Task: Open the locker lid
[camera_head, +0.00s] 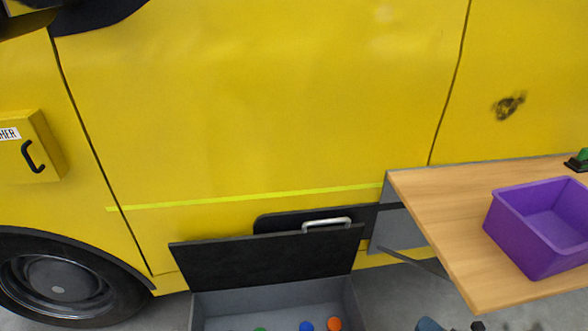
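The locker is a grey box (275,297) low at the bottom middle, in front of the yellow vehicle. Its dark lid (265,260) stands raised and tilted back toward the vehicle, so the box is open at the top. A silver handle (327,223) shows at the lid's upper right edge. Green, blue (306,326) and orange (334,323) round things show inside, cut by the bottom edge. A small blue-grey part (430,325) at the bottom edge, right of the locker, seems to be my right gripper; its fingers cannot be made out. My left gripper is not in view.
A wooden table (440,230) at the right holds a purple bin (545,230). A small green and black thing (578,161) sits at its far edge. A yellow cabinet (40,150) with a black handle is at left, above a wheel (60,280). Grey floor shows below.

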